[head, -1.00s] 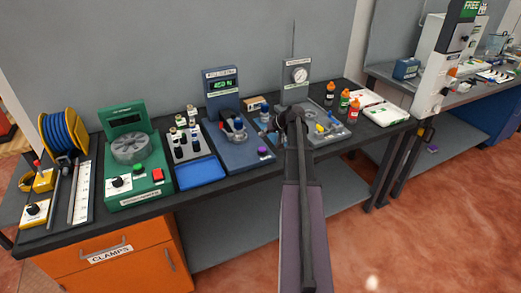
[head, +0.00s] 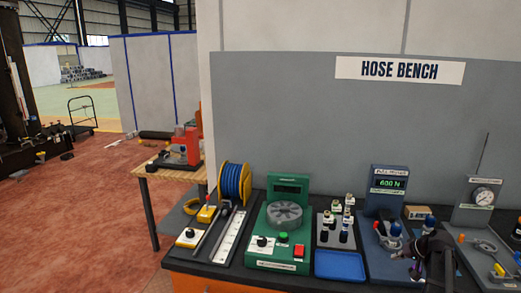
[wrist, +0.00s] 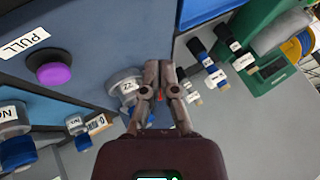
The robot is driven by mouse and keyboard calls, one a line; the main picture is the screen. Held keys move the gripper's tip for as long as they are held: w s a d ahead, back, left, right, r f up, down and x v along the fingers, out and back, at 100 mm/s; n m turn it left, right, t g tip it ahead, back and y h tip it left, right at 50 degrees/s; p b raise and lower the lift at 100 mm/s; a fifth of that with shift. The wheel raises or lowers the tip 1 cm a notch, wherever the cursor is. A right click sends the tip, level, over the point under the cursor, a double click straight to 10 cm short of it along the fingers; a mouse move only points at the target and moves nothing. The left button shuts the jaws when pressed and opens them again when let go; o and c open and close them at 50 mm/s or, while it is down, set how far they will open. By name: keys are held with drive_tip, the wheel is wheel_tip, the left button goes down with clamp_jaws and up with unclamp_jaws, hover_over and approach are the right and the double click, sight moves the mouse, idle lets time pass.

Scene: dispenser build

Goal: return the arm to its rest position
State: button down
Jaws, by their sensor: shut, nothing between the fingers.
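My gripper (wrist: 160,68) shows in the wrist view with its two fingers together and nothing between them. It is over the bench, by the blue pull tester (wrist: 85,35) with its purple PULL button (wrist: 54,72). A labelled grey fitting (wrist: 124,84) appears just left of the fingers; I cannot tell the gap between them. In the head view, my dark arm end is at the lower right, in front of the pull tester (head: 388,205), and its fingertips are hard to make out.
The hose bench carries a blue hose reel (head: 234,183), a green machine (head: 285,225), several dark-bodied fittings, a blue tray (head: 339,265) and a gauge stand (head: 481,197). A wooden table (head: 160,170) with a red press stands to the left. Open floor (head: 95,215) lies left of the bench.

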drive_tip(key=s+a+f+n+g+h, duration=0.1)
drive_tip(key=s+a, duration=0.4)
drive_tip(key=a, duration=0.6)
drive_tip(key=s+a+f+n+g+h, duration=0.1)
drive_tip(key=s+a+g, duration=0.2)
drive_tip(key=a, duration=0.9)
drive_tip(key=s+a+f+n+g+h, duration=0.1)
drive_tip(key=s+a+f+g, duration=0.1)
drive_tip(key=s+a, duration=0.6)
drive_tip(key=shift+s+a+n+g+h, duration=0.3)
drive_tip(key=shift+a+h, duration=0.1)
drive_tip(key=shift+a, duration=1.25)
drive_tip(key=shift+w, duration=0.1)
